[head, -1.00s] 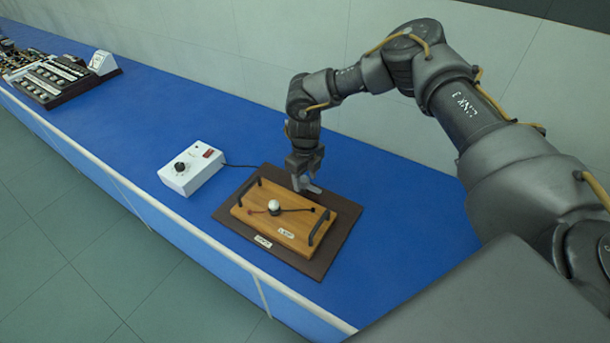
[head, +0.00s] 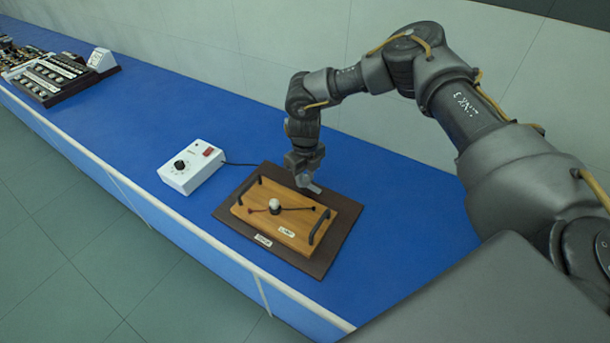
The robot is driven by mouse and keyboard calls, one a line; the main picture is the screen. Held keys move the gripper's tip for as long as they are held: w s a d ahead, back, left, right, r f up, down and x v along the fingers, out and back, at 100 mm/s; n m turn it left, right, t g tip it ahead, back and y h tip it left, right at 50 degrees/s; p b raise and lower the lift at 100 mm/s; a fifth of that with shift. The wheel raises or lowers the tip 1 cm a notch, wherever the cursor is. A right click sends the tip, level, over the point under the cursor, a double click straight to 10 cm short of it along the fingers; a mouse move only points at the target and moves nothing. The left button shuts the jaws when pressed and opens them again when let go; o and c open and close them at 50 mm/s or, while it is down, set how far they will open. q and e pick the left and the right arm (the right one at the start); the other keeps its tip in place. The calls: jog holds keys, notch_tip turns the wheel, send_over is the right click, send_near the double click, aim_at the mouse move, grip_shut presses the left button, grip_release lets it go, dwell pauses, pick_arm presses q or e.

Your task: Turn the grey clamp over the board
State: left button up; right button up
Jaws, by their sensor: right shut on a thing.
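The wooden board (head: 260,220) lies on a dark brown mat (head: 327,258) on the blue bench. It has a dark handle at each end, a white-topped post (head: 275,205) in the middle and dark leads running outward. My right gripper (head: 303,172) points down at the board's far edge, shut on the grey clamp (head: 311,186). The clamp is small and partly hidden by the fingers; its grey end sticks out to the lower right, over or at the board's far edge. I cannot tell whether it touches the board. My left gripper is out of view.
A white control box (head: 191,167) with a black knob stands left of the mat, its black cable running towards the mat. Dark equipment with switches (head: 62,78) stands at the far left. The blue bench between them is clear. A wall runs behind.

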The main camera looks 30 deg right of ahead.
jog(key=m, duration=0.4)
jog(key=shift+p, duration=0.35)
jog(key=m+p, duration=0.1)
jog(key=m, duration=0.2)
jog(key=shift+w+r+m, duration=0.1)
jog(key=shift+m, duration=0.3)
jog(key=m+p, duration=0.2)
jog(key=m, duration=0.2)
jog(key=shift+m+p, duration=1)
jog(key=shift+m, duration=1.1)
jog(key=o, duration=1)
jog(key=shift+d, duration=0.1)
jog(key=shift+c, duration=0.2)
